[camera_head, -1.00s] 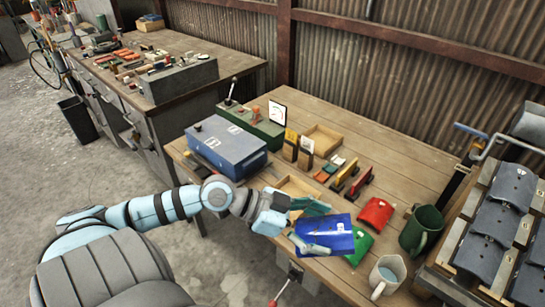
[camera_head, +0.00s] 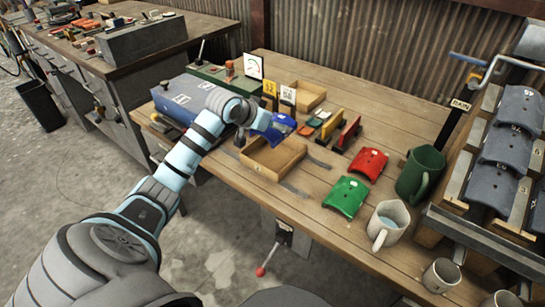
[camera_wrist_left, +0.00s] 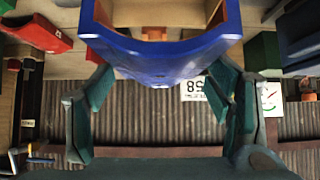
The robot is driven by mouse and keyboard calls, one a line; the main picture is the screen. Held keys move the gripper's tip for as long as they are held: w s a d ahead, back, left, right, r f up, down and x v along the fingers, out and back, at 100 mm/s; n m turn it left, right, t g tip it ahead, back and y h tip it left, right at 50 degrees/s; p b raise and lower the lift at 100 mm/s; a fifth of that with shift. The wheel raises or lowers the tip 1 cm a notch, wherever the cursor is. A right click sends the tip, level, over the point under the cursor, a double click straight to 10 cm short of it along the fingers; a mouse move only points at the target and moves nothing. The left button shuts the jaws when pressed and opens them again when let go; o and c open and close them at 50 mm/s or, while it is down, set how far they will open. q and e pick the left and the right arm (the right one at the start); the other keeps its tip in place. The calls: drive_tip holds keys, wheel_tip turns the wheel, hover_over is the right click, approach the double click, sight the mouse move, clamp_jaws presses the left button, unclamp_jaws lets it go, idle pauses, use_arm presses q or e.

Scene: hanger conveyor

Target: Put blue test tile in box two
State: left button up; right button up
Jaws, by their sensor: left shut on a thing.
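My left gripper (camera_head: 270,130) is shut on the blue test tile (camera_head: 283,122), a curved blue piece. In the head view the tile appears above the back edge of the near open wooden box (camera_head: 294,163); I cannot tell its exact height. In the left wrist view the tile (camera_wrist_left: 165,58) sits between the two teal fingers of my left gripper (camera_wrist_left: 160,85). A second open wooden box (camera_head: 317,99) stands farther back. I cannot read the boxes' labels. My right gripper is out of view.
A red tile (camera_head: 367,164) and a green tile (camera_head: 346,196) lie right of the near box. A blue case (camera_head: 190,101) is at left. A rack of grey tiles (camera_head: 505,143) stands at right.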

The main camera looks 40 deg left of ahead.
sight(272, 159)
use_arm(q)
wheel_tip(272, 159, down, 10)
drive_tip(key=b, duration=0.2)
drive_tip(key=shift+f+b, duration=0.2)
drive_tip(key=shift+b, duration=0.1)
drive_tip(key=shift+r, duration=0.1)
drive_tip(key=o, duration=1)
drive_tip(key=p+v, duration=0.4)
drive_tip(key=v, duration=0.8)
drive_tip(key=shift+d+p, duration=0.1)
drive_tip(key=shift+p, duration=0.25)
